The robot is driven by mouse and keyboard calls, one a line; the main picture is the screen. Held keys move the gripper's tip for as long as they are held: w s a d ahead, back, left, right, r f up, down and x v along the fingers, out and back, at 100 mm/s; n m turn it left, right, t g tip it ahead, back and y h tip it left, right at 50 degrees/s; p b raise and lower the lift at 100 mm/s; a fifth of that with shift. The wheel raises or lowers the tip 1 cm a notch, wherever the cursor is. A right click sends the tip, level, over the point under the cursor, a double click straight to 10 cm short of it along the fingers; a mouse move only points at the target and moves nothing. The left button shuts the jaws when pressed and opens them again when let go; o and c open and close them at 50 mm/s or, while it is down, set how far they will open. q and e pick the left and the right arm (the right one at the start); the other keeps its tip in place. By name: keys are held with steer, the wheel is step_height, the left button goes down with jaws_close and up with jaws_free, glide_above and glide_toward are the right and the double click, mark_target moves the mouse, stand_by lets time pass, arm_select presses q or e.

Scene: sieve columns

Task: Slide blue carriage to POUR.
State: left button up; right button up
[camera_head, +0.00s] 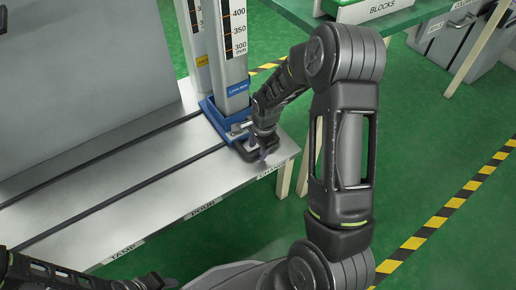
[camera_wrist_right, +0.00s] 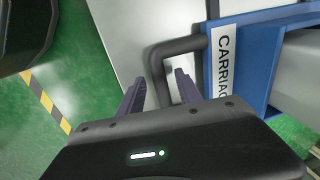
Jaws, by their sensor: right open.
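The blue carriage (camera_head: 218,121) sits at the right end of the rails on the grey bench, carrying a grey column (camera_head: 232,60) with a mm scale. The POUR label (camera_head: 203,208) is on the bench's front edge, left of the carriage. In the right wrist view the carriage (camera_wrist_right: 262,60) shows its white name plate and a dark bar handle (camera_wrist_right: 155,62). My right gripper (camera_head: 262,152) is open at the handle. In the wrist view the fingers (camera_wrist_right: 160,92) appear on either side of the handle bar, not closed on it.
Two dark rails (camera_head: 125,186) run left along the bench, clear of objects. The TAMP label (camera_head: 125,249) is farther left; another front label (camera_head: 272,171) is hard to read. A second column (camera_head: 193,45) and a large grey panel (camera_head: 90,85) stand behind.

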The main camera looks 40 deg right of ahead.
jaws_close()
stand_by(0.3)
stand_by(1.1)
